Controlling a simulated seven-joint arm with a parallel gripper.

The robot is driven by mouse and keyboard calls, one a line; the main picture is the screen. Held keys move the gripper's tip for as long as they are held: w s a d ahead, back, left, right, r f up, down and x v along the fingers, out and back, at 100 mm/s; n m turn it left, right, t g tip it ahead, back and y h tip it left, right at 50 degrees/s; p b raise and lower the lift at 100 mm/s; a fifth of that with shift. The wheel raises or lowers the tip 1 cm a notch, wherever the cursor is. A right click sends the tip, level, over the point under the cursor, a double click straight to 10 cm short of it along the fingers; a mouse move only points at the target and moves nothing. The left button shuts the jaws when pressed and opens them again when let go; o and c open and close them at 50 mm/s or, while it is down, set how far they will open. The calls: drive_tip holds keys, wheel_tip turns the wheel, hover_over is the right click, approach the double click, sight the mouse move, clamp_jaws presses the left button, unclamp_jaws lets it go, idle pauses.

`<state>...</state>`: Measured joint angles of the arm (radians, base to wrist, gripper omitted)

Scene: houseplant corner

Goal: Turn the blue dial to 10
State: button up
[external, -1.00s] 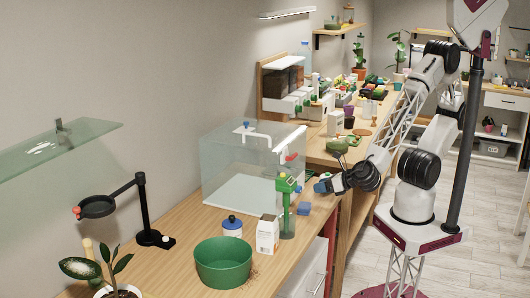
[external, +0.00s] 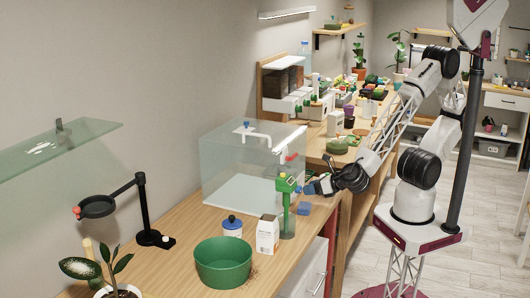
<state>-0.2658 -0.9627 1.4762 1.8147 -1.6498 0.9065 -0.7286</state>
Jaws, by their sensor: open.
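A green-headed device (external: 286,184) on a green stem stands upright at the right edge of the wooden bench, its lower end in a clear container. A small blue part, which may be the blue dial (external: 298,189), shows at the right side of its head; its marks and setting are too small to read. My gripper (external: 310,188) is open, just right of the green head and level with it. I cannot tell whether its fingers touch the blue part or stand around it.
A blue block (external: 303,209) lies below my gripper. A white carton (external: 267,235), a blue-lidded jar (external: 232,226) and a green pot (external: 223,262) stand in front. A clear tank (external: 235,165) with a blue knob on top (external: 246,125) stands behind. A magnifier stand (external: 143,210) is further left.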

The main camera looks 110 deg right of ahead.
sight(301, 189)
drive_tip(key=shift+x, duration=1.7)
drive_tip(key=c, duration=0.9)
drive_tip(key=shift+m, duration=0.3)
drive_tip(key=m+t+y, duration=0.1)
drive_tip(key=m+t, duration=0.1)
drive_tip(key=shift+s+d+m, duration=0.1)
drive_tip(key=shift+d+m, duration=0.05)
drive_tip(key=shift+m, duration=0.25)
drive_tip(key=m+t+y, duration=0.1)
drive_tip(key=m+t, duration=0.1)
drive_tip(key=m, duration=0.1)
drive_tip(key=shift+f+m, duration=0.15)
drive_tip(key=shift+m, duration=0.25)
